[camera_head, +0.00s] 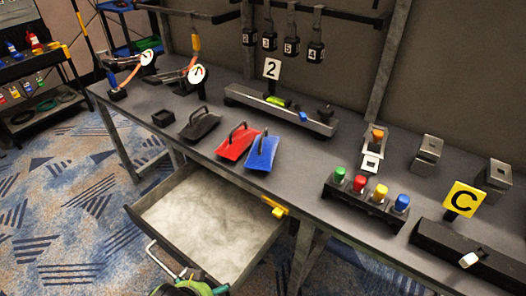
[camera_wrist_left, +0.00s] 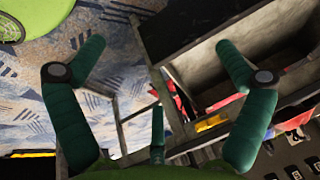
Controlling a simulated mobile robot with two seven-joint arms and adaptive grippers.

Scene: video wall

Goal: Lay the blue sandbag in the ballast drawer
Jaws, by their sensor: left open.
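The blue sandbag (camera_head: 262,153) lies on the dark bench top near its front edge, with a black handle on it. A red sandbag (camera_head: 238,144) and a black one (camera_head: 198,124) lie to its left. The ballast drawer (camera_head: 205,222) is pulled out below the bench, and its pale floor looks empty. My left gripper (camera_head: 188,285) shows green at the bottom edge, by the drawer's front handle. In the left wrist view its two fingers (camera_wrist_left: 160,62) are wide apart with nothing held between them. My right gripper is not in view.
A yellow block (camera_head: 274,207) sits at the drawer's right back corner, under the bench edge. A rack of coloured knobs (camera_head: 366,206) stands to the right on the bench. A long grey fixture (camera_head: 280,110) lies behind the sandbags. Patterned carpet is open at left.

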